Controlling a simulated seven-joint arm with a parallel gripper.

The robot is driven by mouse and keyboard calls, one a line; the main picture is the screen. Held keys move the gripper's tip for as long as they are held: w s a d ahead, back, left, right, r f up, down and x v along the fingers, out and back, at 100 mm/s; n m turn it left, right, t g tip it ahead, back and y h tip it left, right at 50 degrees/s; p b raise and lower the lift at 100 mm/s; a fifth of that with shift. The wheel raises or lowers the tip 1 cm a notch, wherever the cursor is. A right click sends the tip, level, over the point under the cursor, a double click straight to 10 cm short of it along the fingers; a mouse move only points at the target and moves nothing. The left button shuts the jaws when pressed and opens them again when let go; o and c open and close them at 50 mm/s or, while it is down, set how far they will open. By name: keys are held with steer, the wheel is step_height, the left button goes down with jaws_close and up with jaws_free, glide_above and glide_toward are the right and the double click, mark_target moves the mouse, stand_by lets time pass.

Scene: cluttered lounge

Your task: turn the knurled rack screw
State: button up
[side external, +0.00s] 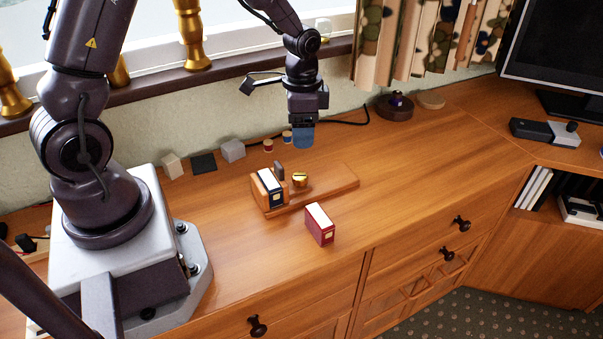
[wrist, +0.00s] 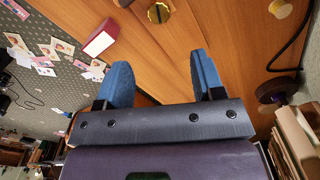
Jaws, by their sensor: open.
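The knurled rack screw (side external: 300,180) is a round brass knob on a low wooden rack board (side external: 342,180) on the cabinet top. In the wrist view the screw (wrist: 158,13) shows at the top edge, beyond my fingertips. My gripper (side external: 303,138) has blue fingers and hangs above the cabinet, behind and above the screw. In the wrist view my gripper (wrist: 161,65) is open, with nothing between its fingers, and apart from the screw. A dark book-like block (side external: 268,190) with a white top stands at the rack's left end, beside a small dark upright piece (side external: 279,170).
A red block (side external: 320,224) with a white top stands in front of the rack. The cabinet top (side external: 420,170) is clear to the right.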

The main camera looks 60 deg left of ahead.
mark_target(302, 176)
step_height(302, 176, down, 12)
steer(key=shift+f, duration=0.1)
stand_by(0.4)
steer(key=c, duration=0.9)
steer(key=n, duration=0.4)
steer(key=shift+n, duration=0.4)
steer(key=shift+c, duration=0.2)
steer(key=o, duration=0.9)
steer(key=shift+o, duration=0.2)
step_height(302, 176, up, 13)
